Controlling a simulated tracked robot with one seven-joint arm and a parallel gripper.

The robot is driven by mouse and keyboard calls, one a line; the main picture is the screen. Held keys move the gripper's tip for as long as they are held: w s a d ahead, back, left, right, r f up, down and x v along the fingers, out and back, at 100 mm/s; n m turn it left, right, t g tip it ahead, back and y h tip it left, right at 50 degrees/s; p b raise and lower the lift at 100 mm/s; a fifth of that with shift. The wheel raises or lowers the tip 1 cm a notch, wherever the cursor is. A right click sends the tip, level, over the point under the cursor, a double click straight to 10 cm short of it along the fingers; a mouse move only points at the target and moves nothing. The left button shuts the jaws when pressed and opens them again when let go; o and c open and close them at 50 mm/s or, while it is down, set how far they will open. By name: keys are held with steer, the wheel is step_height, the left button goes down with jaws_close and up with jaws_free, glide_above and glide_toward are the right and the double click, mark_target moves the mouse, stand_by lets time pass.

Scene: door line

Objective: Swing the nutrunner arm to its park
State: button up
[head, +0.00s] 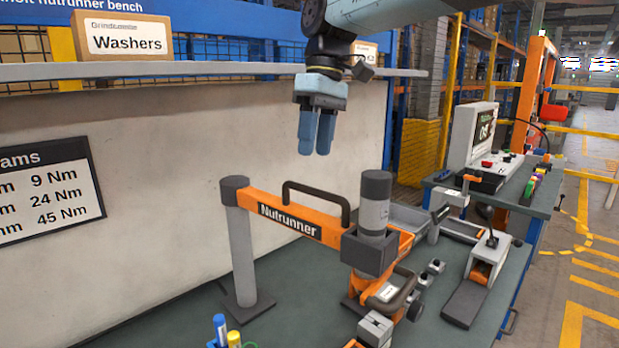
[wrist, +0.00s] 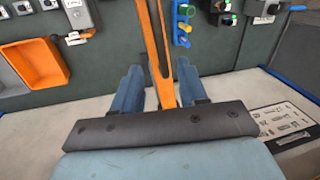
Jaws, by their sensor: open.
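The nutrunner arm (head: 290,217) is an orange beam lettered "Nutrunner", with a dark raised handle (head: 315,196) on top. It runs from a grey post (head: 243,250) at its left end to a grey cylindrical tool head (head: 374,205) at its right end. My gripper (head: 316,149) points down with its blue fingers apart, above the beam and clear of the handle. In the wrist view my gripper (wrist: 160,88) is open, and an orange bar (wrist: 152,45) runs up from between the fingers. I cannot make out a marked park.
A pale panel (head: 250,130) stands behind. A shelf above bears a Washers box (head: 124,37). An orange bin (wrist: 36,62) shows in the wrist view.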

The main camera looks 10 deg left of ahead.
steer(key=f, duration=0.4)
steer(key=s+f, duration=0.1)
steer(key=f, duration=0.2)
steer(key=shift+s+a, duration=0.1)
steer(key=shift+a, duration=0.15)
steer(key=shift+c, duration=0.4)
jaws_close()
